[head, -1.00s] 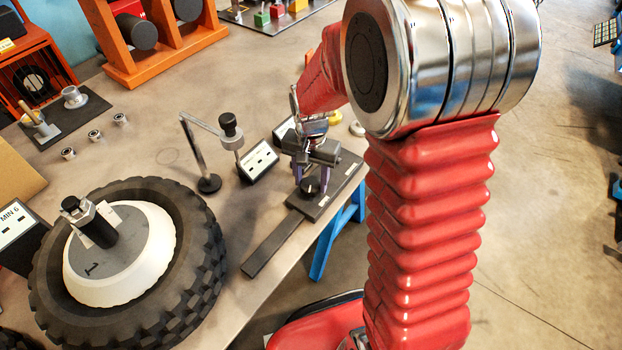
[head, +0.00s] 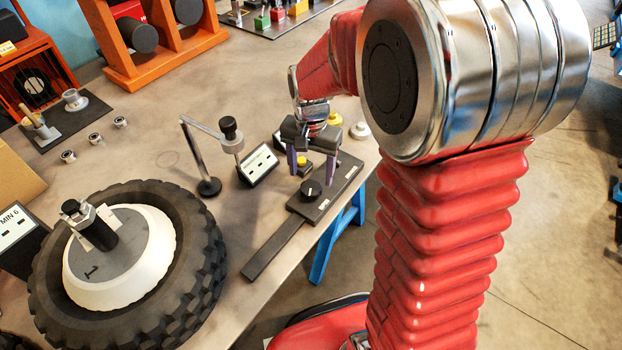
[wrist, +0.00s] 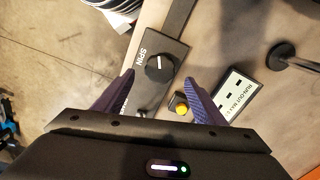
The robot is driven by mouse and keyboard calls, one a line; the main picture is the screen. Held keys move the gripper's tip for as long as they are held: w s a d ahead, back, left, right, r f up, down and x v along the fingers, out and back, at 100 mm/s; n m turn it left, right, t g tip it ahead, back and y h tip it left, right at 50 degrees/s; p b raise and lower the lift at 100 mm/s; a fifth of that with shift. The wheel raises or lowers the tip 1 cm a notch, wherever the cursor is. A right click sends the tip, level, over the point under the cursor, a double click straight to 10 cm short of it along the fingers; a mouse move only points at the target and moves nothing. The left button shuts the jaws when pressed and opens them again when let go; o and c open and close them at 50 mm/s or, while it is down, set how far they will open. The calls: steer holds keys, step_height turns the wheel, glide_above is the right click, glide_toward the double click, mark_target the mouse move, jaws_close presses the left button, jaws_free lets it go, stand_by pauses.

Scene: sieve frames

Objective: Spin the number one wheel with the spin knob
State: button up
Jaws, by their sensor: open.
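The spin knob (head: 311,189) is a round black knob with a white mark on a dark panel (head: 325,204). The wrist view shows the knob (wrist: 160,66) beside the printed word SPIN. My gripper (head: 311,174) is open and empty above the knob, its purple fingers spread to either side and apart from it. In the wrist view the fingertips of my gripper (wrist: 160,76) lie left and right of the knob. The number one wheel (head: 95,272), a black tyre with a white rim marked 1, lies at the lower left.
A yellow button (wrist: 181,110) sits close to one finger. A jointed stand (head: 208,186) and a small display (head: 257,165) stand left of the panel. A long dark bar (head: 272,250) extends from the panel toward the table edge. A MIN 6 sign (head: 18,228) is at far left.

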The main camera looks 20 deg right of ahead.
mark_target(311, 186)
step_height(311, 186, up, 9)
stand_by(0.3)
steer(key=shift+f, duration=0.1)
stand_by(0.4)
steer(key=s+r+n+t, duration=0.2)
steer(key=s+r+n, duration=0.2)
steer(key=s, duration=0.5)
steer(key=s+a+r+n+t, duration=0.1)
steer(key=s+r+n+t, duration=0.2)
steer(key=s, duration=0.6)
steer(key=shift+a+r+n+t, duration=0.2)
steer(key=shift+r+n+t, duration=0.1)
steer(key=shift+r+n, duration=0.1)
